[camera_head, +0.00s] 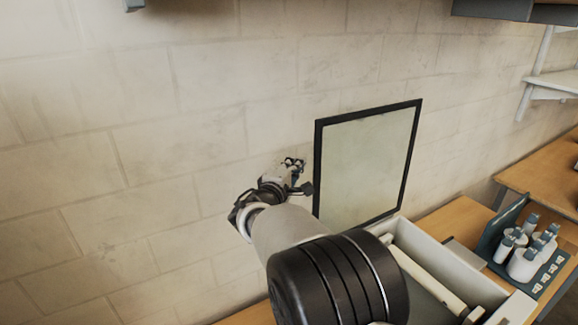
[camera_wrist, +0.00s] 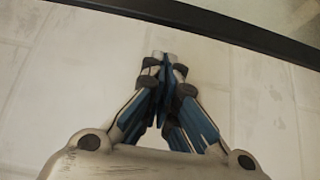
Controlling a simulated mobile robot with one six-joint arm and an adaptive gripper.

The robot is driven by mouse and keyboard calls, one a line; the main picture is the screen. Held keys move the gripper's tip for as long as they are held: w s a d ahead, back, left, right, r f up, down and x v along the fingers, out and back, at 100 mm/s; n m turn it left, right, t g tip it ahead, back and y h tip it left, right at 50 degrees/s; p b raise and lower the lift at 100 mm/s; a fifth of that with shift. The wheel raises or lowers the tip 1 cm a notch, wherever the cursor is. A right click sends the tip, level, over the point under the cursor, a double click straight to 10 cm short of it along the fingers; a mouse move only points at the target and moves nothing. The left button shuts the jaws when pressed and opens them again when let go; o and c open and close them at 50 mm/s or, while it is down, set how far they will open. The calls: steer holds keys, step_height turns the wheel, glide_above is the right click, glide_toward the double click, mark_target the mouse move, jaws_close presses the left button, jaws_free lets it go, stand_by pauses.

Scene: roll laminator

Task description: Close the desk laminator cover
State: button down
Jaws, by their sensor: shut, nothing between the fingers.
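The laminator cover (camera_head: 366,165) is a pale panel with a black frame. It stands raised, nearly upright, at the back of the laminator body (camera_head: 455,262), which is an open grey-white box with a pale roller inside. My arm hides the left part of the body. My gripper (camera_head: 296,164) is to the left of the cover, near its left edge, shut and empty. The wrist view shows the gripper (camera_wrist: 163,57) with its fingertips together. The cover's dark frame (camera_wrist: 215,28) crosses the top of that view, apart from the fingertips in the picture.
A dark blue rack (camera_head: 540,278) with several white bottles stands on the wooden table (camera_head: 455,217) to the right of the laminator. A pale block wall (camera_head: 140,130) is behind. A shelf (camera_head: 553,85) is at the upper right.

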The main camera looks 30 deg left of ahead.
steer(key=s+d, duration=0.2)
steer(key=d, duration=0.1)
steer(key=shift+r+p, duration=0.1)
steer(key=shift+p, duration=0.2)
steer(key=shift+s+b, duration=0.15)
steer(key=shift+b, duration=0.35)
